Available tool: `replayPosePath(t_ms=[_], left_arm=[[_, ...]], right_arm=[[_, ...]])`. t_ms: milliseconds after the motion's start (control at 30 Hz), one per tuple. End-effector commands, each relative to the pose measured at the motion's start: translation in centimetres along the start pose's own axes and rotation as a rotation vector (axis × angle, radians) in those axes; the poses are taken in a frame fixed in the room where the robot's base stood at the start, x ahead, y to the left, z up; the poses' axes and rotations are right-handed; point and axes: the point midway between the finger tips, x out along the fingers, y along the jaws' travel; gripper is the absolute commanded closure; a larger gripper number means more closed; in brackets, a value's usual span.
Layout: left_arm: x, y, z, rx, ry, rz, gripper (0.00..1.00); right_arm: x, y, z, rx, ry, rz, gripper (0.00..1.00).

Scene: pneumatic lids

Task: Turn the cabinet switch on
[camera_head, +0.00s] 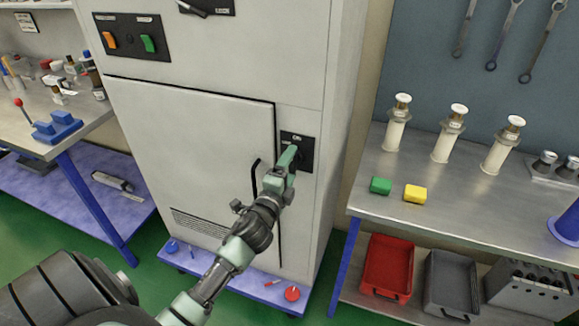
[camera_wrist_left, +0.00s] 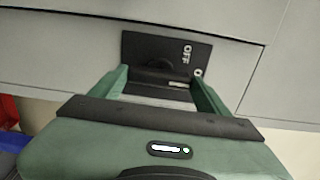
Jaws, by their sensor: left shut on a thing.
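The cabinet (camera_head: 180,130) is a tall light-grey box in the middle of the head view. Its black switch plate (camera_head: 305,143) sits to the right of the door, with white lettering at its top. The left wrist view shows the plate (camera_wrist_left: 190,50) close ahead, with "OFF" lettering on its right part. My left gripper (camera_head: 289,158) is at the plate, its green fingers on either side of the switch knob and shut on it. The knob (camera_wrist_left: 175,84) is mostly hidden between the fingers, so I cannot tell its exact angle. My right gripper is not in view.
A black door handle (camera_head: 255,178) stands out left of my gripper. Above are an orange and a green rocker switch (camera_head: 148,43). The right bench (camera_head: 455,195) holds white cylinders and green and yellow blocks. A workbench (camera_head: 60,118) stands at the left.

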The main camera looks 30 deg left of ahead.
Motion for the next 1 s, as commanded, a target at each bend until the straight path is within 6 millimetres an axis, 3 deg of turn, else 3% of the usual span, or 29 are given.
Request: replayPosePath(t_ms=[200, 233, 300, 667, 1000], left_arm=[[0.0, 0.0, 0.0, 0.006, 0.0, 0.0, 0.64], [0.0, 0.0, 0.0, 0.006, 0.0, 0.0, 0.18], [0.0, 0.0, 0.0, 0.006, 0.0, 0.0, 0.02], [-0.4, 0.1, 0.0, 0.002, 0.0, 0.001, 0.02], [-5.7, 0.3, 0.0, 0.002, 0.0, 0.002, 0.02]], right_arm=[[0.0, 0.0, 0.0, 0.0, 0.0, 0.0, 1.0], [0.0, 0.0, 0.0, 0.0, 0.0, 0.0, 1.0], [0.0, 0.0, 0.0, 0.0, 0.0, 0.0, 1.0], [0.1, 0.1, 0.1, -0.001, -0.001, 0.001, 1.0], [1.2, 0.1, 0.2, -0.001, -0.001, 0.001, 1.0]])
